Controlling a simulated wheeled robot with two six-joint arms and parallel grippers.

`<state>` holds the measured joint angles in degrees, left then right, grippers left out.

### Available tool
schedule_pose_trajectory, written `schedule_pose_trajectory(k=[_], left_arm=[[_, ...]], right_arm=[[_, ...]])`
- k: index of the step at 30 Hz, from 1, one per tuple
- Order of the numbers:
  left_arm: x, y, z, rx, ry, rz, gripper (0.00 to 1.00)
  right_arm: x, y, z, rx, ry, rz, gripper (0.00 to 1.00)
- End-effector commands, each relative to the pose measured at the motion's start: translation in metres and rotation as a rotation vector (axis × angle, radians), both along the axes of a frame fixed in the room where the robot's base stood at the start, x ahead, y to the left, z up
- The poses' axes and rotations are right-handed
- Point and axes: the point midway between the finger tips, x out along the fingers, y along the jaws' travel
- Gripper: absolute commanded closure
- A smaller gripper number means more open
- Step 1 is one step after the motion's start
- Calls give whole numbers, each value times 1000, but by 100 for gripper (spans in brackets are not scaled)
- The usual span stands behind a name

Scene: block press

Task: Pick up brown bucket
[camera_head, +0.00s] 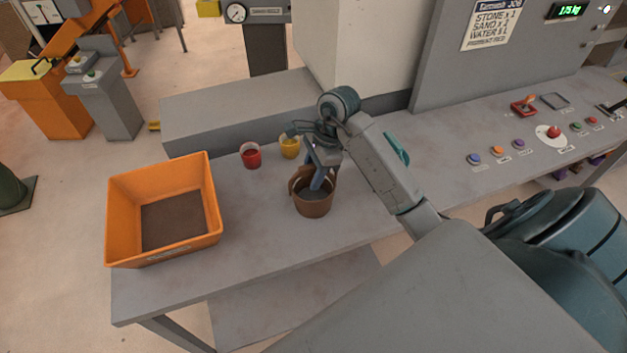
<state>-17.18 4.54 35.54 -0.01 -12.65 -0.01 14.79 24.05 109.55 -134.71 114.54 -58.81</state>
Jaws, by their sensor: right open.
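The brown bucket (313,208) stands upright on the grey table, near the middle of its front part. Its inside looks grey. My right gripper (319,181) is open and points down at the bucket's mouth, with its fingers overlapping the rim and handle area. I cannot tell whether the fingers touch the bucket or its handle. The gripper hides part of the bucket's far rim. My left gripper is not in view.
A red cup (251,158) and a yellow cup (289,150) stand behind the bucket. A large orange bin (163,252) sits at the table's left end. Buttons and a red emergency knob (553,132) lie on the right. The table (265,245) is bare between bin and bucket.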

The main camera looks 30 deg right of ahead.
Motion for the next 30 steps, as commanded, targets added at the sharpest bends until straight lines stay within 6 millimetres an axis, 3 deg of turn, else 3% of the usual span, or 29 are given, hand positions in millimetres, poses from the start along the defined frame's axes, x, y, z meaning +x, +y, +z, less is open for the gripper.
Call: schedule_pose_trajectory(k=[3,9,15,16,30], left_arm=[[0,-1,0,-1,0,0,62],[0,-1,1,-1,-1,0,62],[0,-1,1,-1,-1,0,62],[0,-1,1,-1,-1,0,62],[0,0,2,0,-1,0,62]], right_arm=[[0,3,-10,0,1,0,58],[1,3,-10,-1,0,0,58],[1,3,-10,-1,-1,0,97],[1,3,-10,-1,-1,0,100],[1,3,-7,-1,-2,0,100]])
